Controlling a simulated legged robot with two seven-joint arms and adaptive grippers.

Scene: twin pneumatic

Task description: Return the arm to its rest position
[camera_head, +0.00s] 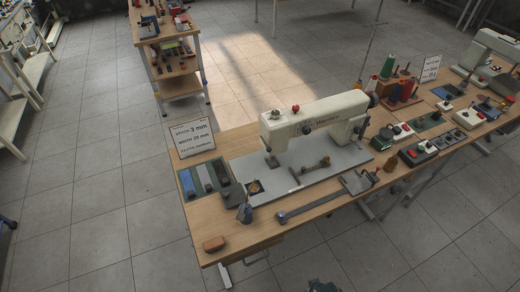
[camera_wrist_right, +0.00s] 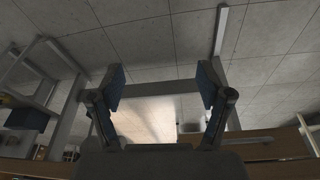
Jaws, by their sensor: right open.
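My right gripper (camera_wrist_right: 161,82) shows in the right wrist view with its two blue-padded fingers spread wide apart. Nothing is between them. Behind the fingers are the tiled floor and a pale bar. In the head view only a small dark piece shows at the bottom edge, in front of the table; I cannot tell which part of me it is. My left gripper is in neither view.
A wooden table (camera_head: 225,238) holds a white sewing machine (camera_head: 318,120), a sign (camera_head: 191,138), a brown block (camera_head: 214,244), thread spools (camera_head: 387,66) and a control box (camera_head: 418,152). A shelf cart (camera_head: 181,88) stands behind. The floor in front is clear.

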